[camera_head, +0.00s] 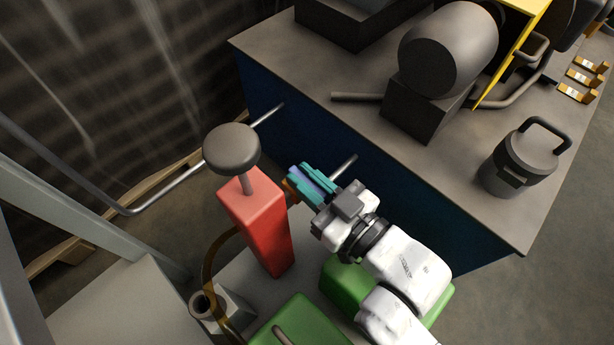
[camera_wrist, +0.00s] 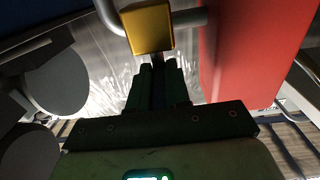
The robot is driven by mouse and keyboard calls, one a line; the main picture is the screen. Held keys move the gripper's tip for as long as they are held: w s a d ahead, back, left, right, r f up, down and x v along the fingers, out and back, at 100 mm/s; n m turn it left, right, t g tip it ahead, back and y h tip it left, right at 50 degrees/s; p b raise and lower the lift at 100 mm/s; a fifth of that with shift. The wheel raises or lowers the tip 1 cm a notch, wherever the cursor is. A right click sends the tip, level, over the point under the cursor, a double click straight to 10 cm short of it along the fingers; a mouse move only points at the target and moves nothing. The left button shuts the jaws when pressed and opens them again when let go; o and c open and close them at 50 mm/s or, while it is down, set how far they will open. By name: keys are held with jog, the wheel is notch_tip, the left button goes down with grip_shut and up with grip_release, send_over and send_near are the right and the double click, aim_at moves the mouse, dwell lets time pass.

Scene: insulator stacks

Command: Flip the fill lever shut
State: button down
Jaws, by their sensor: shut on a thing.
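The red post (camera_head: 257,225) stands upright left of my gripper (camera_head: 303,182), with a dark round knob on its top. A small orange part, which looks like the fill lever (camera_head: 290,189), shows at my teal fingertips beside the post. In the wrist view its yellow block end (camera_wrist: 149,27) is right at the tips of my gripper (camera_wrist: 160,68), on a grey bar. The red post (camera_wrist: 248,50) is to the right there. My fingers are nearly together, shut on the lever; the contact itself is mostly hidden.
A blue workbench (camera_head: 480,215) with a grey top stands behind and right, carrying a dark cylinder (camera_head: 440,55) and a lidded canister (camera_head: 520,160). A bent grey rail (camera_head: 165,190) runs at the left. Green blocks (camera_head: 300,322) and a small socket (camera_head: 205,305) are low in front.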

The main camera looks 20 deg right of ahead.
aim_at(325, 199)
jog(key=c, duration=1.1)
grip_release()
jog(key=shift+s, duration=0.15)
jog(key=shift+p+v, duration=1.05)
jog(key=shift+v, duration=2.6)
